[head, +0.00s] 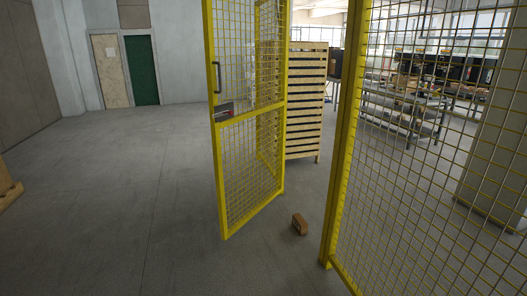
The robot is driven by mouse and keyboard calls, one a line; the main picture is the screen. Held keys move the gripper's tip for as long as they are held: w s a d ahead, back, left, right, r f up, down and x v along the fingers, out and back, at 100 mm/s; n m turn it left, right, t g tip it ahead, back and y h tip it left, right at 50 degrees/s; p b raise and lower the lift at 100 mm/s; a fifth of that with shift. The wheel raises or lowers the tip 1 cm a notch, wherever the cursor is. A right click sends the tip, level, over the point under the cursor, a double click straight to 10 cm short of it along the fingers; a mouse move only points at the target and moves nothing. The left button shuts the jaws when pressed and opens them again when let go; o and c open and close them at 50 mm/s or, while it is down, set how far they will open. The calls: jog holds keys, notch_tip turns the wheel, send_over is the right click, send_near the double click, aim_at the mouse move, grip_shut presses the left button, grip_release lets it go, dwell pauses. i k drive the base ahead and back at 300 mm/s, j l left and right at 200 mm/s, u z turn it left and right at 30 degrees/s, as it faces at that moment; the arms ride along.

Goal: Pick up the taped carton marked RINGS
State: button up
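A small brown box-like thing (300,223) lies on the grey floor, in the gap between the yellow mesh gate and the fence post to its right. It may be a carton, but it is too small to read any marking or make out tape. I see no other carton that I can tell is marked RINGS. My gripper is not in view.
A yellow mesh gate (246,115) stands swung open, with a handle and a latch. A yellow mesh fence (440,150) fills the right. Behind are a slatted wooden stack (306,100) and benches (400,105). The floor at left (110,190) is clear.

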aim_at(299, 223)
jog(key=i, duration=3.9)
jog(key=i+z, duration=0.15)
jog(key=i, duration=0.5)
jog(key=i+j+z, duration=0.15)
jog(key=i, duration=0.5)
